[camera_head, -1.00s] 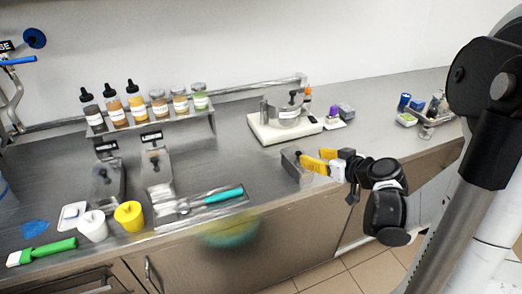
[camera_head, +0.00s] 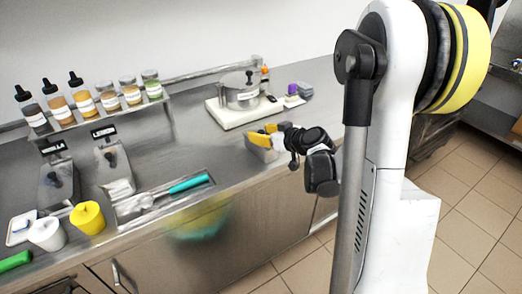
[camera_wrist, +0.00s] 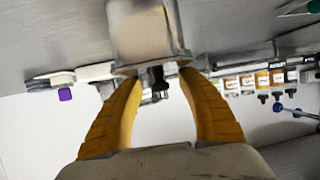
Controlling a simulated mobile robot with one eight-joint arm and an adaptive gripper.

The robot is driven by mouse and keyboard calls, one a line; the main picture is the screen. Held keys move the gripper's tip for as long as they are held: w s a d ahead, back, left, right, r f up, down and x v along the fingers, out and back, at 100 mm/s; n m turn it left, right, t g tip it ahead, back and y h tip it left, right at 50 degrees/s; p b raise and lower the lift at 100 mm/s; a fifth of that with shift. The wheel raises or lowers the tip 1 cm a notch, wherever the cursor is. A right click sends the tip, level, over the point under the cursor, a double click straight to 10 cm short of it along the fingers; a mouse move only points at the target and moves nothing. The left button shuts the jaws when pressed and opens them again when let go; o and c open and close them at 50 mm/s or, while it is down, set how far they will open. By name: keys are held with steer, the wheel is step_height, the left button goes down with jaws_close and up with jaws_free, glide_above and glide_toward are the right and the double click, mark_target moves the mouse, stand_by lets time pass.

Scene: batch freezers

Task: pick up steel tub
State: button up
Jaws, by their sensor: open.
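A small open rectangular steel tub (camera_head: 261,152) stands at the counter's front edge, below the scale.
A white scale (camera_head: 243,113) with a lidded steel pot (camera_head: 241,92) stands behind the tub. A purple-capped item (camera_head: 292,89) is to its right. A tray with a teal-handled tool (camera_head: 188,184), a yellow cup (camera_head: 88,218) and a bottle shelf (camera_head: 105,108) are left.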

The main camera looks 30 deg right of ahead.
jaws_close()
steer(key=shift+r, duration=0.2)
